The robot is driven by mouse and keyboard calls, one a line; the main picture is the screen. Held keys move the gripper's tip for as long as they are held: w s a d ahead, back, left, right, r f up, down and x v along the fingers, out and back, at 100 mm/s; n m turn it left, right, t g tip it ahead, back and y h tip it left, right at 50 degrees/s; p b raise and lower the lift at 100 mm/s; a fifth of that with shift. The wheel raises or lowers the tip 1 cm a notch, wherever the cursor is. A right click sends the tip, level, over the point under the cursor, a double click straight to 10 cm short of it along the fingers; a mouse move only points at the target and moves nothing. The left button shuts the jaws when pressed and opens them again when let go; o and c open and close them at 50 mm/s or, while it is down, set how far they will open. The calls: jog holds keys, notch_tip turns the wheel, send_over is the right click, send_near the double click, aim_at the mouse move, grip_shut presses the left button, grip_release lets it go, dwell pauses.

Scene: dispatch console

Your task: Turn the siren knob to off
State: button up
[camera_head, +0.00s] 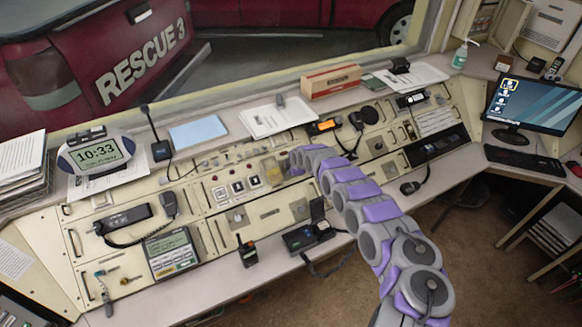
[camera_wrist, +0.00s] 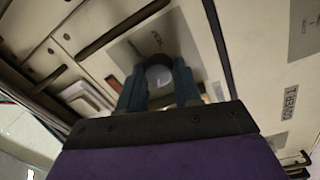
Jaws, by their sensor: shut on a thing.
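In the wrist view, the round siren knob (camera_wrist: 158,76) has a dark rim and a pale face and sits on a grey square plate (camera_wrist: 118,58) with small lettering that I cannot read. My gripper (camera_wrist: 159,70) is shut on the knob, with one dark finger at each side. In the head view, my gripper (camera_head: 293,163) reaches the middle of the sloping console, and my purple and grey arm hides the knob there. Which way the knob points cannot be told.
Square buttons (camera_head: 238,187) lie left of my gripper. A radio with an orange display (camera_head: 324,125) and a hand microphone (camera_head: 356,121) are behind it. A walkie-talkie (camera_head: 247,251) and a black device (camera_head: 309,237) lie near the front edge. A monitor (camera_head: 531,103) stands at right.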

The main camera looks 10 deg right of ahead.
jog(key=shift+f, duration=0.1)
dwell(0.3)
jog(key=o, duration=0.8)
jog(key=shift+c, duration=0.2)
jog(key=shift+s+d+r, duration=0.2)
jog(key=shift+r, duration=0.35)
jog(key=p+v, duration=1.3)
jog(key=v, duration=0.3)
jog(key=shift+s, duration=0.1)
